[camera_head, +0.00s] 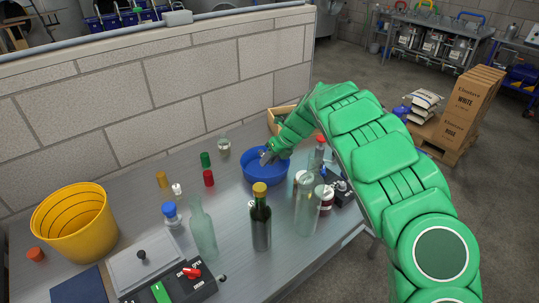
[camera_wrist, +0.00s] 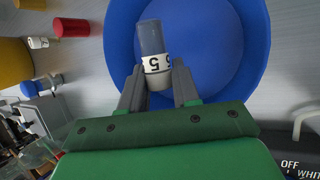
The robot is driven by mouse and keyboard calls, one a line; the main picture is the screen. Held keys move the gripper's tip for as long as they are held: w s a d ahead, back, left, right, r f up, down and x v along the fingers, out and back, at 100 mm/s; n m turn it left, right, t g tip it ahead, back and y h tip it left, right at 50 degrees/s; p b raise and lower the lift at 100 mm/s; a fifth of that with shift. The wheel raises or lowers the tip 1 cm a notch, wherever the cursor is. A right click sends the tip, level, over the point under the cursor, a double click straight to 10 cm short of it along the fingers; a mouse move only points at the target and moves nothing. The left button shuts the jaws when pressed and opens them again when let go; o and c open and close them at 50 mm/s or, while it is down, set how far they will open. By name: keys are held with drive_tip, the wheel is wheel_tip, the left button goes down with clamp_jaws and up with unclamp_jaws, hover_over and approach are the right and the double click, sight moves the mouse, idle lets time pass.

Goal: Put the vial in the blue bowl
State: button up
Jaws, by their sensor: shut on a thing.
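The blue bowl (camera_head: 264,172) stands on the metal bench, below my gripper (camera_head: 268,157). In the wrist view the bowl (camera_wrist: 235,60) fills most of the background behind the fingers. My gripper (camera_wrist: 158,88) is shut on a vial (camera_wrist: 152,40), a grey-blue tube with a white collar marked with a 5. The vial is held over the bowl's inside, near its left part in the wrist view. I cannot tell whether it touches the bowl. In the head view the vial is too small to make out clearly at the fingers.
A dark bottle with a yellow cap (camera_head: 260,218) and clear bottles (camera_head: 308,205) stand in front of the bowl. Red (camera_head: 208,178) and green (camera_head: 205,159) cylinders stand left of it. A yellow bucket (camera_head: 75,225) is at the far left. A block wall runs behind the bench.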

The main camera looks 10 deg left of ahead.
drive_tip(key=shift+f, duration=1.5)
drive_tip(key=o, duration=1.1)
drive_tip(key=shift+r, duration=0.15)
drive_tip(key=shift+r, duration=3.4)
